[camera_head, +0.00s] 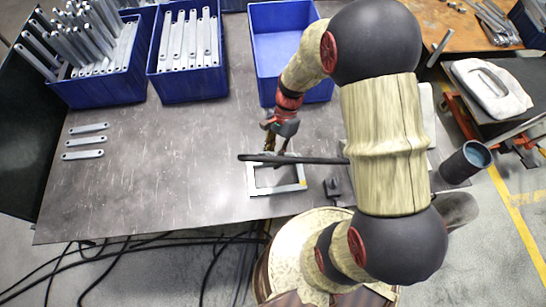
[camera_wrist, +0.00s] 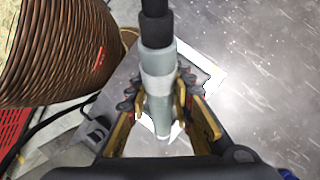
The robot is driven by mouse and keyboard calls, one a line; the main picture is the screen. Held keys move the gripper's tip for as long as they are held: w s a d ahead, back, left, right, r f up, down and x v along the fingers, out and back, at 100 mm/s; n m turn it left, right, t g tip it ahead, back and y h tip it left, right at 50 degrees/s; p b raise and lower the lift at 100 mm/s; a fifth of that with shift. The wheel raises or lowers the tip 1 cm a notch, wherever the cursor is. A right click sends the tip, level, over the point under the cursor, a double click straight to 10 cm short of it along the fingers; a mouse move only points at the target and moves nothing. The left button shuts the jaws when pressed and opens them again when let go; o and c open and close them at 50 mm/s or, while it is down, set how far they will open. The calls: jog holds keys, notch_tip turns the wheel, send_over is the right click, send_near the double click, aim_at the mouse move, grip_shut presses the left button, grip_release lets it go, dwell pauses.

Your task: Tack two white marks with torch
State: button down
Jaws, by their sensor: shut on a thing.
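My gripper (camera_head: 279,143) is over the front middle of the table, just above a pale rectangular frame (camera_head: 299,174). In the wrist view my gripper (camera_wrist: 164,112) is shut around the grey body of the torch (camera_wrist: 157,62), with its black hose end toward the top of the picture. In the head view the torch (camera_head: 262,158) shows as a dark bar crossing above the frame's far side. The frame lies flat, and its left and front sides look bright white. I cannot tell separate white marks from that bright surface. The torch tip is hidden, so contact with the frame cannot be told.
Two blue bins (camera_head: 119,88) (camera_head: 187,88) of grey brackets stand at the back left. An empty blue bin (camera_head: 283,45) stands behind my gripper. Several loose brackets (camera_head: 86,141) lie at left. A small dark block (camera_head: 333,188) sits right of the frame. The table's left middle is clear.

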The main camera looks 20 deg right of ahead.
aim_at(272, 155)
jog(key=shift+f, duration=0.45)
dwell(3.0)
jog(key=shift+r, duration=0.1)
notch_tip(272, 155, up, 6)
jog(key=p, duration=0.6)
dwell(0.7)
